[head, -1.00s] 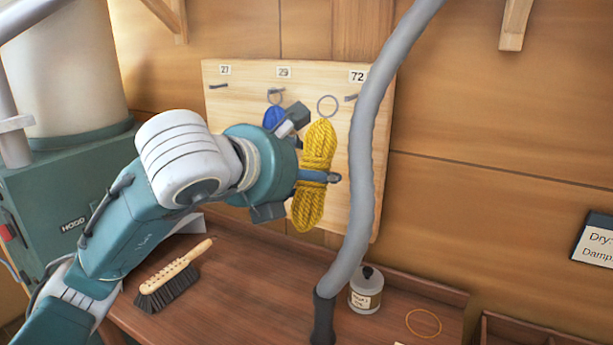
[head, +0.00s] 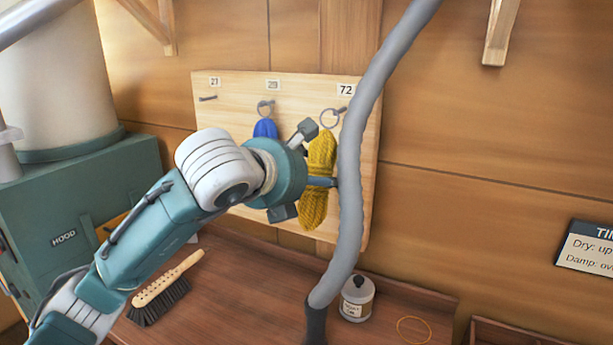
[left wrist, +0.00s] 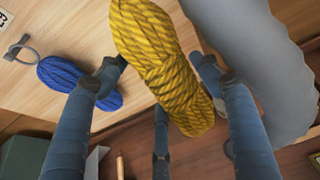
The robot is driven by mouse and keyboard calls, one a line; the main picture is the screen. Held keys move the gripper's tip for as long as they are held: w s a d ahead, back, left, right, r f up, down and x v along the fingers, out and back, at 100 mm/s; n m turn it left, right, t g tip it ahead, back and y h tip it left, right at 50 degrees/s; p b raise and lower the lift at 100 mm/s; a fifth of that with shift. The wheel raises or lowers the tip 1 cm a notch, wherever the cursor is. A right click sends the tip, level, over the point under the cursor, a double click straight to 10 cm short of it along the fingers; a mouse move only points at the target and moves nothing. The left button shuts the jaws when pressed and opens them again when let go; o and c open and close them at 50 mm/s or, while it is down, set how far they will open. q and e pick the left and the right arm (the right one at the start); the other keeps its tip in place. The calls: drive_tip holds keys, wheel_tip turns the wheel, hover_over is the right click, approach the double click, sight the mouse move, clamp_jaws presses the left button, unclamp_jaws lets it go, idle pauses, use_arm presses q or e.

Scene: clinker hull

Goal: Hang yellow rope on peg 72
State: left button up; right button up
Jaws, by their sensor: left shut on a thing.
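The yellow rope (head: 319,205) is a long coil with a grey ring (head: 330,118) at its top, hanging upright in front of the wooden board (head: 225,110). My left gripper (head: 320,182) is shut around the coil's middle; the left wrist view shows the yellow rope (left wrist: 165,65) between its fingers (left wrist: 160,88). Peg 72 (head: 343,109) is under the label 72 (head: 345,89). The ring overlaps the peg in the picture; I cannot tell whether it is around it or in front. My right gripper is not in view.
A blue rope (head: 264,128) hangs by its ring on the middle peg; the left peg (head: 208,98) is bare. A thick grey hose (head: 352,190) passes close right of the yellow rope. A brush (head: 165,288) and a bottle (head: 357,298) stand on the bench below.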

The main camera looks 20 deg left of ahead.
use_arm(q)
drive_tip(key=shift+w+d+p, duration=0.15)
drive_tip(key=shift+w+p, duration=0.2)
drive_tip(key=shift+w, duration=0.4)
drive_tip(key=shift+w+d+p, duration=0.15)
drive_tip(key=shift+w+p, duration=0.2)
drive_tip(key=shift+w, duration=0.4)
drive_tip(key=shift+w+f+b, duration=0.2)
drive_tip(key=shift+f+b, duration=0.1)
drive_tip(key=shift+b, duration=0.25)
drive_tip(key=shift+w+d+f+b, duration=0.1)
drive_tip(key=shift+w+b, duration=0.2)
drive_tip(key=shift+b, duration=0.25)
drive_tip(key=shift+f, duration=0.1)
drive_tip(key=o, duration=1.4)
drive_tip(key=shift+w, duration=0.1)
